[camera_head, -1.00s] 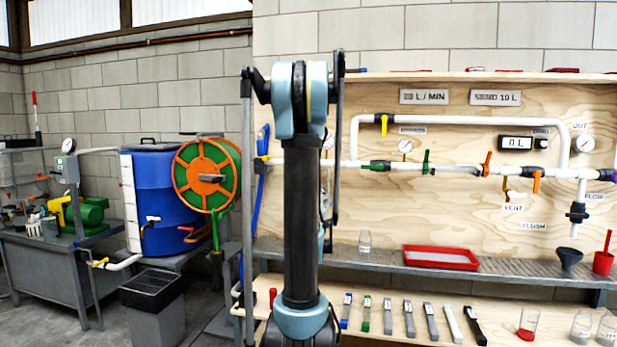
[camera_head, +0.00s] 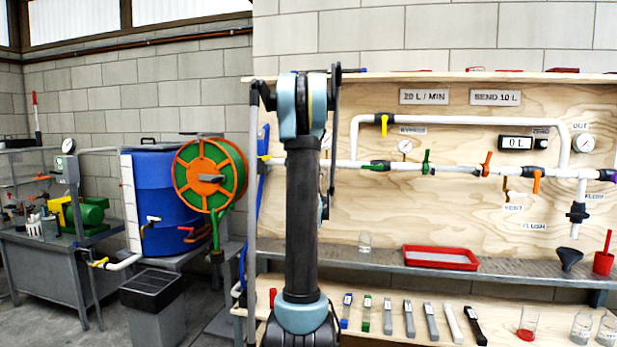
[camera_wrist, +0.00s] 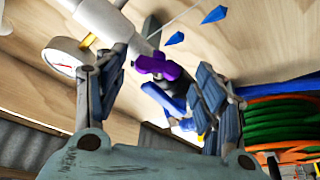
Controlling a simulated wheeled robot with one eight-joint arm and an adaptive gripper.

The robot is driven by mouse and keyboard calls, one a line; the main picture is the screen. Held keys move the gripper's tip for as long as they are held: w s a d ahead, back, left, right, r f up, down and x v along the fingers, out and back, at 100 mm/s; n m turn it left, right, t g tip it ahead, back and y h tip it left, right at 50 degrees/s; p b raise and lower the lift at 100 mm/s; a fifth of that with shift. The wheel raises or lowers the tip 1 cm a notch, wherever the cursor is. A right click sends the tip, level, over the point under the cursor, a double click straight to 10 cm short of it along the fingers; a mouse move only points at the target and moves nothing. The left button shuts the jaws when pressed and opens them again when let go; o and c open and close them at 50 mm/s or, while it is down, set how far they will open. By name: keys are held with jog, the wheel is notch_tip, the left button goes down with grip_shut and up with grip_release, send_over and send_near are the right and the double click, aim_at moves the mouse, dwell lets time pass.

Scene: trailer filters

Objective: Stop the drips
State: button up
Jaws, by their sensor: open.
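My gripper (camera_wrist: 160,72) is open in the wrist view, one finger on each side of a small purple fitting, perhaps a valve handle (camera_wrist: 158,67). The fitting appears beyond or between the fingertips; I cannot tell whether they touch it. A white pipe (camera_wrist: 98,18) and a round gauge (camera_wrist: 62,57) are beside it. In the head view my arm hides the gripper and the purple part. The white pipe run (camera_head: 455,169) on the plywood panel carries a green handle (camera_head: 426,162), an orange handle (camera_head: 487,163) and a yellow handle (camera_head: 384,124). No drips can be made out.
A hose reel (camera_head: 212,177) and blue drum (camera_head: 160,205) stand left of my arm.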

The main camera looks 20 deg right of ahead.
jog(key=shift+x, duration=0.95)
jog(key=c, duration=1.1)
jog(key=shift+o, duration=0.2)
jog(key=shift+m, duration=0.4)
jog(key=shift+a+m+h, duration=0.1)
jog(key=shift+m+h, duration=0.7)
jog(key=shift+m, duration=0.6)
